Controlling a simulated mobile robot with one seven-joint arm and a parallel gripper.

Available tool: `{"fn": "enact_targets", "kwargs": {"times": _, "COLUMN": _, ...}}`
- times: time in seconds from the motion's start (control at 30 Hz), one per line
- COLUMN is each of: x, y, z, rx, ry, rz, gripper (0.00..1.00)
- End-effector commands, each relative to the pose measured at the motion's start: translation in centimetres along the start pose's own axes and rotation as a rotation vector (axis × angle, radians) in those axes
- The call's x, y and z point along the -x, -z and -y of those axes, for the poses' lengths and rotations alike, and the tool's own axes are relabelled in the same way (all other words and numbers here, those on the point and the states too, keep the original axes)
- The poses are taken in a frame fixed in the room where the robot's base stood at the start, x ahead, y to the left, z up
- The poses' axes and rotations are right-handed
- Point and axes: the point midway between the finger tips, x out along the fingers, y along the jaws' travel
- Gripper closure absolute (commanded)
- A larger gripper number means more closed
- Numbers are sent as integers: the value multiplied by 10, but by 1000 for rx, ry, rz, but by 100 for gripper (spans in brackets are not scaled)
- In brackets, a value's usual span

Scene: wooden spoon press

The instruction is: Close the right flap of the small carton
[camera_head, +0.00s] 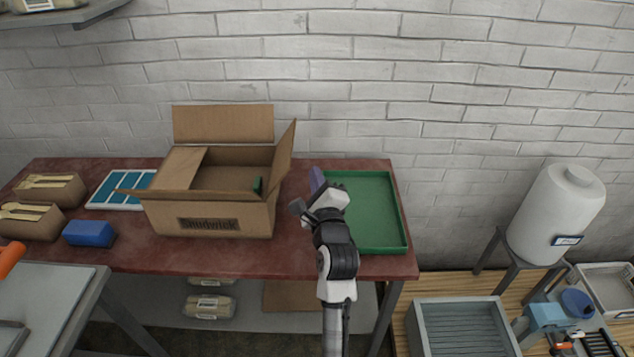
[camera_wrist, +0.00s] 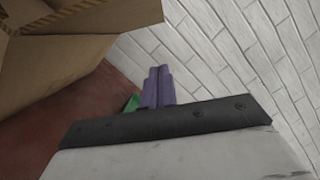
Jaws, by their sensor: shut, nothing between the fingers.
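The small open carton (camera_head: 225,222), brown with dark lettering on its front, stands on the red table. Its right flap (camera_head: 285,152) stands up, leaning slightly outward. The back flap (camera_head: 223,124) is upright, and the left flap (camera_head: 184,167) lies folded inward over the opening. My gripper (camera_head: 316,178), with purple fingers, is shut and empty, to the right of the carton and apart from the right flap. In the wrist view, the purple fingers (camera_wrist: 158,88) are together and the carton (camera_wrist: 70,50) fills the upper left.
A green tray (camera_head: 393,205) lies right of the carton, beneath and beside my gripper. A blue block (camera_head: 89,233), a blue-and-white tray (camera_head: 104,191) and boxes of wooden cutlery (camera_head: 28,222) are at the left. A brick wall is behind.

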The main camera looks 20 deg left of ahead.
Motion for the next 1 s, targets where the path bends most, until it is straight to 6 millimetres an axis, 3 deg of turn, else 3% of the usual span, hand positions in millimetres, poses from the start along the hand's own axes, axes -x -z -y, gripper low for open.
{"fn": "enact_targets", "kwargs": {"times": 0.23, "x": -54, "y": -2, "z": 3, "rx": 1, "ry": 1, "rz": 2, "gripper": 100}}
{"fn": "enact_targets", "kwargs": {"times": 0.3, "x": -55, "y": -18, "z": 3, "rx": 2, "ry": -2, "rz": 4, "gripper": 100}}
{"fn": "enact_targets", "kwargs": {"times": 0.5, "x": -59, "y": -36, "z": 2, "rx": 2, "ry": -1, "rz": 1, "gripper": 100}}
{"fn": "enact_targets", "kwargs": {"times": 1.0, "x": -60, "y": -39, "z": 0, "rx": 3, "ry": 1, "rz": 1, "gripper": 100}}
